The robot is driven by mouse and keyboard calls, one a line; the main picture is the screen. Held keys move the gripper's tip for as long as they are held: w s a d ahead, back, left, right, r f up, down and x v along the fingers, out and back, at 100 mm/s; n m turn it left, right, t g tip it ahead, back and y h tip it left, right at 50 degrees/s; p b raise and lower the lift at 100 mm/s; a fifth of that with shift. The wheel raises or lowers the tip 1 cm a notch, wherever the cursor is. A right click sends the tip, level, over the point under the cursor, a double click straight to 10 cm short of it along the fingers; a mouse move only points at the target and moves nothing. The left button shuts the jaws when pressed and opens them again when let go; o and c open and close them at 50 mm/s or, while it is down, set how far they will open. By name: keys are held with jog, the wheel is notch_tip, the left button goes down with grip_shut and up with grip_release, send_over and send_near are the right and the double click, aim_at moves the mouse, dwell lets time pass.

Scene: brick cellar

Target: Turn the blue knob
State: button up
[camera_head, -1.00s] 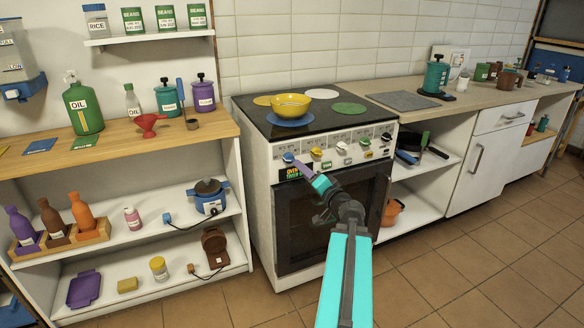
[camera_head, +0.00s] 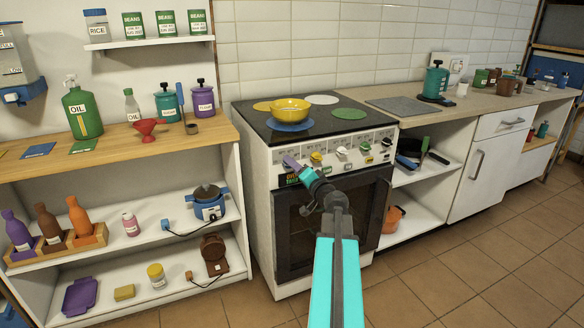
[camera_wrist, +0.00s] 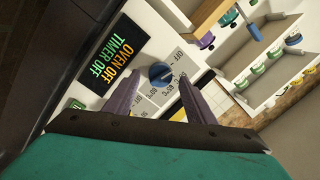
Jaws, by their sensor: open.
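The blue knob (camera_wrist: 160,75) is on the stove's front panel. In the wrist view it shows between and just beyond the two purple fingertips of my gripper (camera_wrist: 161,80). The gripper is open, with one finger on each side of the knob; I cannot tell whether either touches it. In the head view my gripper (camera_head: 289,162) is at the left end of the knob row and hides the blue knob. The stove (camera_head: 262,180) bears a yellow bowl (camera_head: 291,109) on the blue hob disc (camera_head: 290,126).
A yellow knob (camera_head: 316,157) is just right of my gripper, with a white knob (camera_head: 341,152) and a green knob (camera_head: 365,146) further along. The oven display (camera_wrist: 111,65) reads "OVEN OFF, TIMER OFF". A wooden-topped shelf unit (camera_head: 180,145) stands left of the stove.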

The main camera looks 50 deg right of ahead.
jog(key=shift+w+d, duration=0.2)
jog(key=shift+w, duration=0.5)
jog(key=shift+c, duration=0.4)
